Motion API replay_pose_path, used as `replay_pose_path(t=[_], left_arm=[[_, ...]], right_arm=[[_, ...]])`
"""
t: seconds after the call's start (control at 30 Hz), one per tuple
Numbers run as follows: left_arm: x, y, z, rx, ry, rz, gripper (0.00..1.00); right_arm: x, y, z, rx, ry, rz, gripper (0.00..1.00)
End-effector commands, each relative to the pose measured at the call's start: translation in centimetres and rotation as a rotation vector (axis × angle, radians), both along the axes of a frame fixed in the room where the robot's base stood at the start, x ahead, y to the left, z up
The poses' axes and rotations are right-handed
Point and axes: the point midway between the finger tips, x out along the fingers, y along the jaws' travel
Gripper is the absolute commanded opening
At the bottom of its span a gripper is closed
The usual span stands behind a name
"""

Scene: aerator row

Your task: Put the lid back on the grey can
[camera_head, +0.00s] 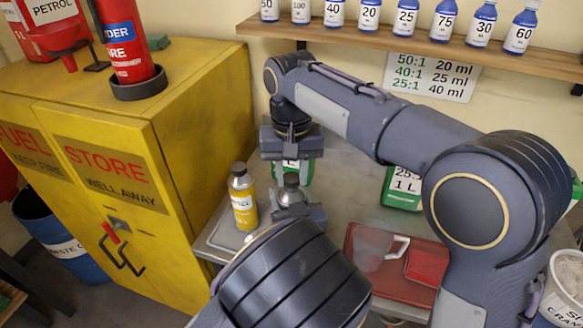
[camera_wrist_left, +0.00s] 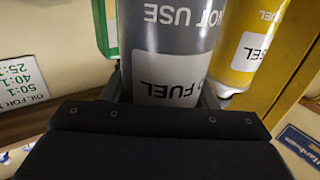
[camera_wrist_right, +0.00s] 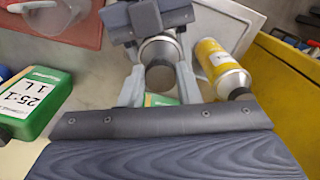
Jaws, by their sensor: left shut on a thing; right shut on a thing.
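The grey can (camera_head: 291,193) stands upright on the bench in the head view, partly hidden by my grippers. In the left wrist view its grey side (camera_wrist_left: 172,60) fills the middle, with the label upside down. My left gripper (camera_head: 300,212) is shut around the can's body. My right gripper (camera_head: 291,162) points down from directly above and is shut on a small grey round piece, apparently the lid (camera_wrist_right: 159,77). In the right wrist view the lid lines up with the can's silvery top (camera_wrist_right: 158,50). I cannot tell whether they touch.
A yellow fuel can (camera_head: 243,203) stands close to the left of the grey can. A green bottle (camera_head: 403,188) stands to the right, and another is partly hidden behind. A red tray (camera_head: 365,278) with a clear jug lies front right. The yellow cabinet (camera_head: 210,110) borders the left.

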Motion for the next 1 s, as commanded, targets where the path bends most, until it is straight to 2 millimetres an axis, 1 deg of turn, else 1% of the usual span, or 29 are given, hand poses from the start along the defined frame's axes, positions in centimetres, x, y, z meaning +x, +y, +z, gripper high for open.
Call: replay_pose_path(t=[0.47,1.0], left_arm=[[0.0,0.0,0.0,0.000,0.000,0.000,0.12],[0.0,0.0,0.0,0.000,0.000,0.000,0.12]], right_arm=[[0.0,0.0,0.0,0.000,0.000,-0.001,0.06],[0.0,0.0,-1.0,0.000,0.000,-0.002,0.06]])
